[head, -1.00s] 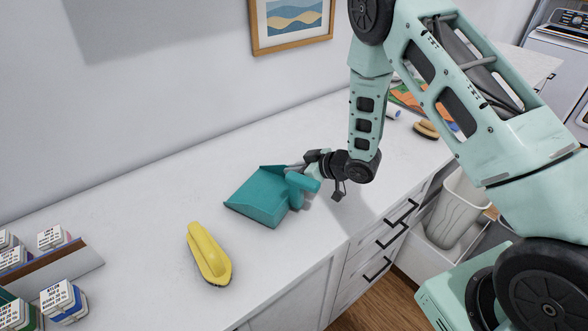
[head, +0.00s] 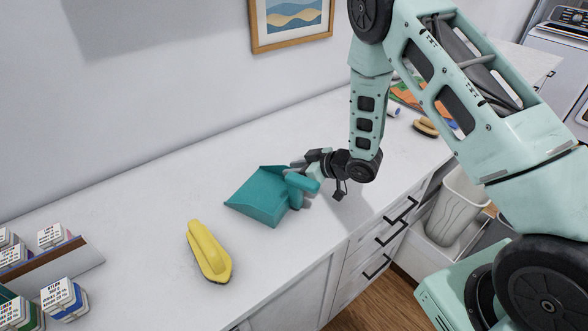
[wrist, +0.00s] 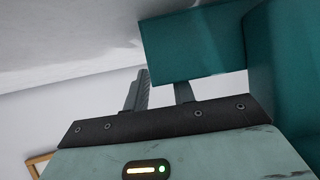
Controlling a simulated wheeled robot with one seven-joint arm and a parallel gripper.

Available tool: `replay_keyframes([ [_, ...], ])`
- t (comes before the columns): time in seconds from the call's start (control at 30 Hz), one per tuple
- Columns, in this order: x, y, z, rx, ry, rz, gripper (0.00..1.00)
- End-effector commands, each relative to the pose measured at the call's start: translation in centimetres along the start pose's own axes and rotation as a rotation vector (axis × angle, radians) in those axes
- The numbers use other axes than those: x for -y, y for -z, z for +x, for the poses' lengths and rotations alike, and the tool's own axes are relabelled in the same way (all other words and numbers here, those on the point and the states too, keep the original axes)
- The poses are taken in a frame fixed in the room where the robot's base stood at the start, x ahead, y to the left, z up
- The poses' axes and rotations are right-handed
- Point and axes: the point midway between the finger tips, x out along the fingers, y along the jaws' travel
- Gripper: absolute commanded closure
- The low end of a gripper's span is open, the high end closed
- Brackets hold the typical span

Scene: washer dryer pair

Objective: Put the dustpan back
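The teal dustpan (head: 258,198) lies on the white counter, its pan pointing left and its raised handle (head: 301,183) pointing right. My gripper (head: 303,180) is at the handle. In the wrist view, the dustpan (wrist: 190,45) fills the upper right, very close. The two fingers of my gripper (wrist: 162,88) stand apart there with a visible gap between them. The handle covers the tip of the right finger, and its left edge is beside the left finger. I cannot tell whether either finger touches it.
A yellow brush (head: 209,252) lies on the counter left of the dustpan. Small boxes stand near an organizer (head: 75,265) at the far left. A tan brush (head: 425,127) and other items lie behind my arm. A bin (head: 452,212) stands below the counter at right.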

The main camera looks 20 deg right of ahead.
Motion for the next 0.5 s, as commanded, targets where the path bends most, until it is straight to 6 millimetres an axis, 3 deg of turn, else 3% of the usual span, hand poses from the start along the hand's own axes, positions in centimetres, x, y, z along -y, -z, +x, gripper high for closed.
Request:
replay_keyframes([
  [0.5,-0.1,-0.2,-9.8,-0.001,-0.004,0.002,0.75],
])
